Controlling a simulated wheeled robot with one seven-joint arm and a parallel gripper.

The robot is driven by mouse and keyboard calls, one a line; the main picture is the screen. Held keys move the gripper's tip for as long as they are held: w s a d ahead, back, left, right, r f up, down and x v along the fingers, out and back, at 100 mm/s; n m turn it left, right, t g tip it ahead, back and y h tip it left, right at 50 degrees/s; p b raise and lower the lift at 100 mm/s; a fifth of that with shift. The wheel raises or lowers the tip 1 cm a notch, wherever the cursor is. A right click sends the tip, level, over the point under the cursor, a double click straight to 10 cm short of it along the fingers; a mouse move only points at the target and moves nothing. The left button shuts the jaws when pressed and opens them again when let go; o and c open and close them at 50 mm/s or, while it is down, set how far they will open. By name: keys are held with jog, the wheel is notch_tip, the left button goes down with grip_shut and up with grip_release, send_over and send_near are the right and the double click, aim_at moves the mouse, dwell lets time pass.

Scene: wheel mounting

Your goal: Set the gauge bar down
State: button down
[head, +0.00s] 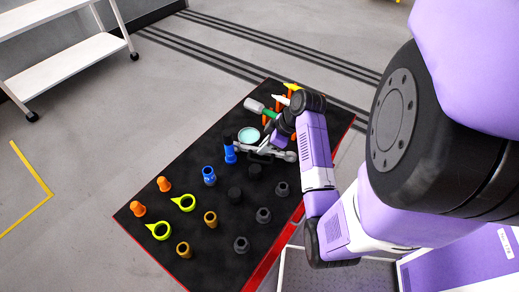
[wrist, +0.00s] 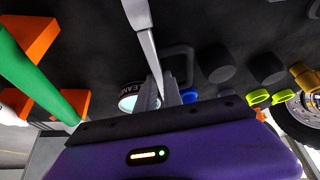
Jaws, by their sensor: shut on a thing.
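My gripper (wrist: 162,94) is shut on a long, pale grey gauge bar (wrist: 145,42), which runs from the fingers to the top edge of the wrist view. In the head view my gripper (head: 272,140) is over the far half of the black table (head: 222,187). My arm partly hides it there, and the bar is hard to make out. I cannot tell whether the bar touches the table. A grey tool with a looped handle (wrist: 181,61) lies beside the bar in the wrist view.
A tin with a pale teal lid (head: 249,134) stands left of my gripper. A green-handled tool (head: 256,106) rests by orange supports (head: 266,117) at the far end. Blue, yellow, orange and dark parts fill the near half. A white shelf cart (head: 70,66) stands beyond the table.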

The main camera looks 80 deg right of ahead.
jog(key=shift+s+r, duration=0.1)
jog(key=c, duration=1.8)
grip_release()
jog(key=o, duration=0.3)
